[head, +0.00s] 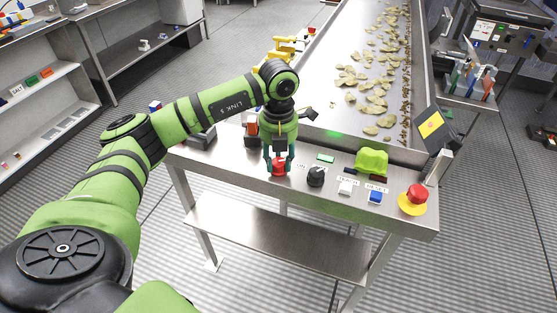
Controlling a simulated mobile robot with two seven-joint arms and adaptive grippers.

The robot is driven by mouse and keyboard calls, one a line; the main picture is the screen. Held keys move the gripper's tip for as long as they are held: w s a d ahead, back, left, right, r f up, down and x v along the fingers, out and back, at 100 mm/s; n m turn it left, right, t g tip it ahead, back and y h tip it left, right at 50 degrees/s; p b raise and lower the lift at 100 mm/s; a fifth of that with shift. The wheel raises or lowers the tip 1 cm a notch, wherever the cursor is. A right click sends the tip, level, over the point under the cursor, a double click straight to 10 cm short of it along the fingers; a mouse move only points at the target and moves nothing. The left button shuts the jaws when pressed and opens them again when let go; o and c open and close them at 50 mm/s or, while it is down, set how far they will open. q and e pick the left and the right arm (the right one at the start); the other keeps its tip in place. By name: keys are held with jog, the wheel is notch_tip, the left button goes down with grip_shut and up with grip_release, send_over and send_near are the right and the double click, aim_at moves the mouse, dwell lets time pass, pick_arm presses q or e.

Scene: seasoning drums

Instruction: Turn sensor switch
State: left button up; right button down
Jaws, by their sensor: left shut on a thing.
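My left gripper (279,167) points down at the front of a steel bench (325,260). Its fingers are shut on a red knob (279,171) on the bench top, and they partly hide it. To the right of it stand a black rotary knob (315,177), a white switch (345,188), a blue button (375,197) and a red mushroom button (415,194) on a yellow base. The small labels are too blurred to tell which one is the sensor switch. My right gripper is not in view.
A steel conveyor tray (345,40) with scattered chips runs back from the bench. A bright green piece (371,161) and a tilted screen (431,125) are at the right. Shelves (45,85) stand at the left. The lower shelf (275,235) is bare.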

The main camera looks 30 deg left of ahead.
aim_at(279, 162)
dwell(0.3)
pick_arm(q)
jog(key=o, duration=1.1)
jog(key=shift+d, duration=0.1)
jog(key=shift+o, duration=0.2)
notch_tip(279, 162, up, 12)
